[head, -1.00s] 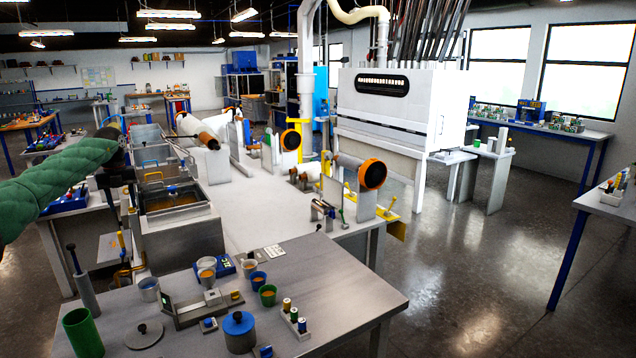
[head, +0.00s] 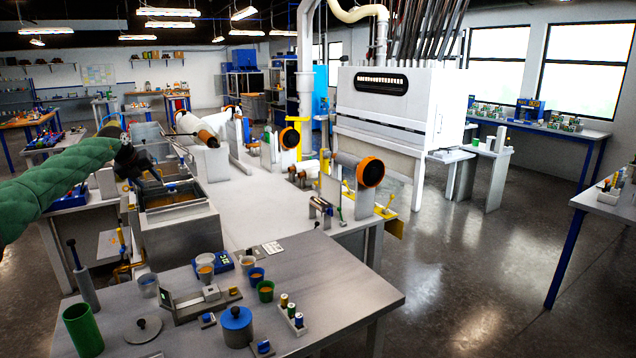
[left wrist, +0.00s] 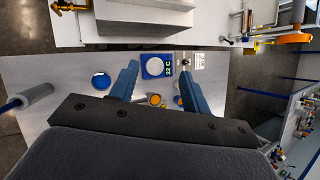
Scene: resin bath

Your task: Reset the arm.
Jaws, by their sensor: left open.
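My left arm, in a green padded sleeve, reaches in from the left in the head view. My right gripper is not in view.
The front table (head: 330,280) carries several cups, a blue-lidded jar (head: 236,328), a green cup (head: 82,332) and a small rack (head: 291,314). Rollers with orange ends (head: 371,172) stand on the long bench behind. Open floor lies to the right.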

